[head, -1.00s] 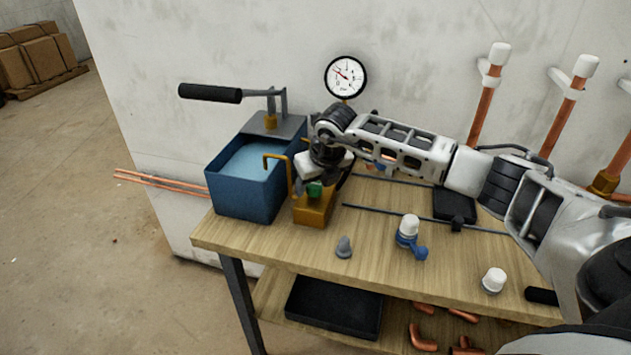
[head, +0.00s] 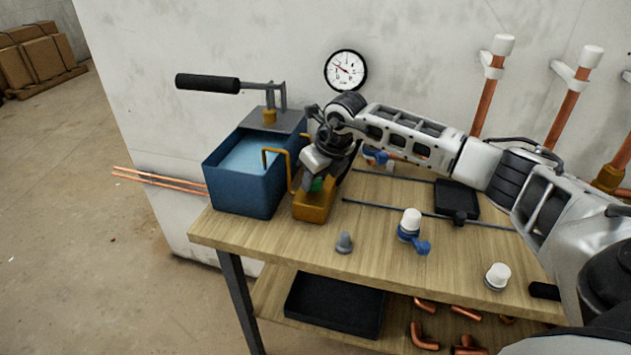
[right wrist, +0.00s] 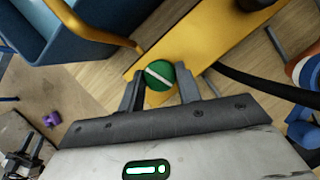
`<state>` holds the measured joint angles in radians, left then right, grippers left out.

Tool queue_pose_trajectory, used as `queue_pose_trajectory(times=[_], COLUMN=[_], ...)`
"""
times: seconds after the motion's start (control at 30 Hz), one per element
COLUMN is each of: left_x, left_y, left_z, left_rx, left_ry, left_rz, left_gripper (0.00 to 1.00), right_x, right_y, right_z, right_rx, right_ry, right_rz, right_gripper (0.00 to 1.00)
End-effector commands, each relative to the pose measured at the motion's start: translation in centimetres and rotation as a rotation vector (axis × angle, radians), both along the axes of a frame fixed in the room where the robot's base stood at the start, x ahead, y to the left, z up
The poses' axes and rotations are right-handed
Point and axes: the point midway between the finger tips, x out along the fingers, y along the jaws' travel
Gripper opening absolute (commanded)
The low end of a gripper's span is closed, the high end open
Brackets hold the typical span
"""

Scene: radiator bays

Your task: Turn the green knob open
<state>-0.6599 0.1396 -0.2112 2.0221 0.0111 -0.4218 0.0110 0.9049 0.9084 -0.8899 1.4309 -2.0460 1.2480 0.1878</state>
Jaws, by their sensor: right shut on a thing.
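The green knob (right wrist: 160,76) sits on the brass-coloured block (right wrist: 192,40) and has a white line running diagonally across its top. In the head view the knob (head: 317,184) shows as a small green patch on the block (head: 313,208), partly hidden by my gripper. My right gripper (right wrist: 166,84) reaches down over the block and is shut on the green knob, one finger on each side.
A blue water tank (head: 238,186) with a black-handled pump lever (head: 208,83) stands left of the block. A pressure gauge (head: 346,70) is behind. A grey cone-shaped part (head: 344,243) and a blue-and-white valve (head: 410,228) stand on the bench (head: 300,250).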

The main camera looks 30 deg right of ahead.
Motion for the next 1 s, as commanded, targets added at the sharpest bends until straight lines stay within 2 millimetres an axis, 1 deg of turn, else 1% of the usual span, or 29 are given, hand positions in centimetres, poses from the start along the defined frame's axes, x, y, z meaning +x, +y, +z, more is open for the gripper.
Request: queue_pose_trajectory(times=[0.03, 0.3, 1.0], left_x=[0.0, -0.1, 0.4], left_y=[-0.1, -0.2, -0.9], left_z=[-0.5, -1.3, -2.1], left_rx=[-0.001, -0.003, -0.057], left_ry=[-0.001, 0.001, -0.030], left_rz=[-0.002, -0.011, -0.002], left_gripper=[0.36, 0.36, 0.36], right_x=[0.1, 0.2, 0.6], right_y=[-0.1, -0.2, -0.4], right_z=[-0.1, 0.0, 0.1], right_rx=[0.001, 0.002, 0.002], right_ry=[-0.005, -0.006, -0.007], right_rz=[0.041, 0.297, 0.955], right_gripper=[0.11, 0.11, 0.11])
